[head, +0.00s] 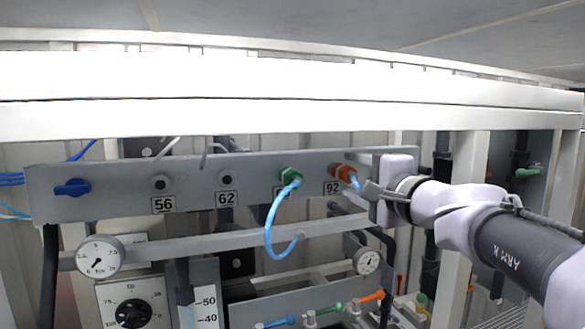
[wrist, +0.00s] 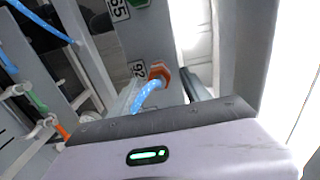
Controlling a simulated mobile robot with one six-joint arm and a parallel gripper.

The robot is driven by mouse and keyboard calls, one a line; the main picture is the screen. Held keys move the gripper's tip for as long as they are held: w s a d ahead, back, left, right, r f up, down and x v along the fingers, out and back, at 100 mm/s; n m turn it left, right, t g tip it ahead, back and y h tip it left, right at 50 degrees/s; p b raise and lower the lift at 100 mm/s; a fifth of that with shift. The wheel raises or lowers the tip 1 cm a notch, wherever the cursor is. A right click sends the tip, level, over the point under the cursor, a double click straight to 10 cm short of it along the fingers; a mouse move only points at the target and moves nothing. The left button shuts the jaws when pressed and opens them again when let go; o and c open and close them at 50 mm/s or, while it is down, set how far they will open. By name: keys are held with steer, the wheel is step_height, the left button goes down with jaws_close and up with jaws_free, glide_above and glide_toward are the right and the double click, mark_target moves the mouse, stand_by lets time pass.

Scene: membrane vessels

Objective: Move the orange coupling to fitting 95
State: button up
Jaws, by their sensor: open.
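The orange coupling (head: 345,172) sits on the grey panel at the fitting labelled 92 (head: 332,188), with a light blue hose at its outer end. It also shows in the wrist view (wrist: 159,73), its hose running down behind the gripper's grey edge. My gripper (head: 359,174) is open, just right of the coupling and close to its hose; I cannot tell whether they touch. A green coupling (head: 290,175) with a blue hose sits on the fitting to the left. That fitting's label (wrist: 118,9) is partly hidden or cut off and looks like 95.
Fittings labelled 56 (head: 161,184) and 62 (head: 226,179) carry no coupling. A white beam (head: 250,114) runs above the panel; a rail (head: 200,246) with gauges runs below. The green coupling's hose (head: 268,236) loops down.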

mark_target(354, 177)
steer(key=shift+x, duration=1.55)
steer(key=shift+f+b, duration=0.1)
steer(key=shift+b, duration=0.7)
jaws_close()
steer(key=shift+s, duration=0.1)
